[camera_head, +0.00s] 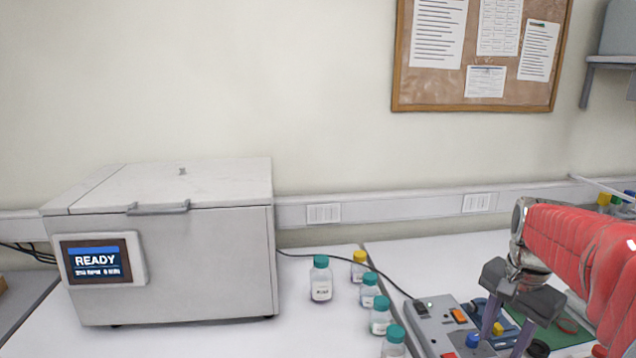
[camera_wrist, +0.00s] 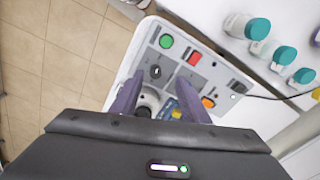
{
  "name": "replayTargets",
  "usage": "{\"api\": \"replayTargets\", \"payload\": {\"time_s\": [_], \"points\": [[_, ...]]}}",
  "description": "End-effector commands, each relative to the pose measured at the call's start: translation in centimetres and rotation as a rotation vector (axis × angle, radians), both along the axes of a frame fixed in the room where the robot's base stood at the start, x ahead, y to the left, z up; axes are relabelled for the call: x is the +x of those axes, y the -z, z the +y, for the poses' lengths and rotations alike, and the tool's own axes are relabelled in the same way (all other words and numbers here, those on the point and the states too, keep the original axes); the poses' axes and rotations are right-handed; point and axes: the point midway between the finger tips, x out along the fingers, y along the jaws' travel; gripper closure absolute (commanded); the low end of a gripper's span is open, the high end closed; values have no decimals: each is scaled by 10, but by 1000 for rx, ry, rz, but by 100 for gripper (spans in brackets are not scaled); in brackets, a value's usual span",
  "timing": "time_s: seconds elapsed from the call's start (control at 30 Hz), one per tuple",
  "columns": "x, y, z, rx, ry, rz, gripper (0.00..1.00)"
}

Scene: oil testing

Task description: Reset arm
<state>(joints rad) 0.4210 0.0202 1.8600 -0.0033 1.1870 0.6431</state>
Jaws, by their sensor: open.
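My gripper (camera_head: 506,333) is at the lower right in the head view, at the end of my red-sleeved arm, with its fingers pointing down near a grey control box (camera_head: 432,318). In the wrist view my gripper (camera_wrist: 160,98) shows two purple-grey fingers spread apart with nothing held between them. Beyond the fingers lies the control box (camera_wrist: 213,72), with green, red and orange buttons and a black knob. I cannot tell whether a fingertip touches the box.
A closed white machine (camera_head: 190,260) reading READY stands at left. Several capped bottles stand mid-bench, including a teal-capped one (camera_head: 321,280) and a yellow-capped one (camera_head: 359,268). A green mat (camera_head: 560,328) with tools lies right of the box. A cable crosses the bench.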

Motion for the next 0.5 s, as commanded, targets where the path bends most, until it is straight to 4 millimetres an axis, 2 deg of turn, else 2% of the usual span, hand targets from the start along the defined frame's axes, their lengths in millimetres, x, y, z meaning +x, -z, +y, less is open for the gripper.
{"api": "replayTargets", "payload": {"time_s": [0.2,0.5], "points": [[-27,3,43,-56,-319,-63,59],[-65,7,95,-136,-656,-142,59]]}}
